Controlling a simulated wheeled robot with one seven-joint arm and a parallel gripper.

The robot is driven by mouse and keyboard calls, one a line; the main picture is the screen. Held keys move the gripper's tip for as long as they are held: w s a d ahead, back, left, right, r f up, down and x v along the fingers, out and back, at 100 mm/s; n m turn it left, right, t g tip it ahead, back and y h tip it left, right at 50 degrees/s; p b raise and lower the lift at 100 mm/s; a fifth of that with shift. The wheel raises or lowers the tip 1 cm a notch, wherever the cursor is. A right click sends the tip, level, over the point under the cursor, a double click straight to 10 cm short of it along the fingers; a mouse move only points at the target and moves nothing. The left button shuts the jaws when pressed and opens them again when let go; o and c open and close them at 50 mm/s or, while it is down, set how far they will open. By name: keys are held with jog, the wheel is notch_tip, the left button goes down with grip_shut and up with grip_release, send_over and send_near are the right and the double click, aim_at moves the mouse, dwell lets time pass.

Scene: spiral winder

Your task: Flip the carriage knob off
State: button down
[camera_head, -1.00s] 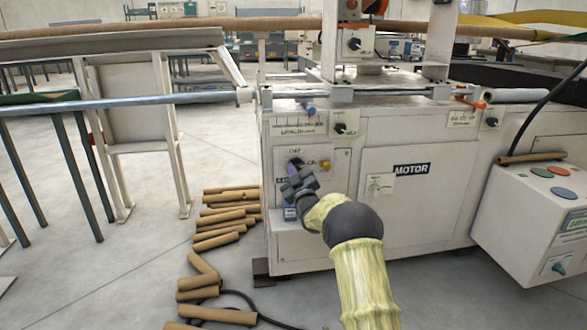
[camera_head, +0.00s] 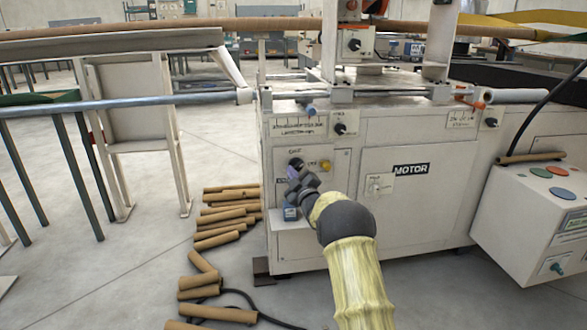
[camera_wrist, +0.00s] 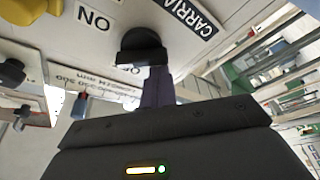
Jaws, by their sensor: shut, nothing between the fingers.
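The carriage knob is a black round knob (camera_wrist: 142,46) on the machine's pale panel in the wrist view. An "ON" label (camera_wrist: 93,18) and a partly cut "CARRIAGE" label (camera_wrist: 190,20) are beside it; another label is mostly hidden behind the knob. In the head view the knob (camera_head: 296,162) sits on the left front panel. My gripper (camera_head: 292,173) is shut and empty, just below the knob there. In the wrist view its dark purple fingers (camera_wrist: 157,86) reach the knob's edge; I cannot tell whether they touch it.
A yellow knob (camera_head: 326,166) is right of the carriage knob. The motor panel (camera_head: 410,205) is to the right. Cardboard tubes (camera_head: 225,215) lie on the floor left of the machine.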

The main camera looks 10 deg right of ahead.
jog(key=shift+d+f+n+g+y+p, duration=0.1)
jog(key=shift+n+g+p, duration=0.15)
jog(key=shift+n, duration=0.5)
jog(key=shift+a+f+n+g+y+p, duration=0.1)
jog(key=shift+f+n+g+p, duration=0.1)
jog(key=shift+n, duration=0.6)
jog(key=shift+d+f+n+g+y+p, duration=0.1)
jog(key=shift+n+g+p, duration=0.15)
jog(key=shift+n, duration=0.5)
jog(key=shift+a, duration=0.35)
jog(key=s+p, duration=0.3)
jog(key=s, duration=0.6)
jog(key=shift+s, duration=0.2)
jog(key=shift+r, duration=0.1)
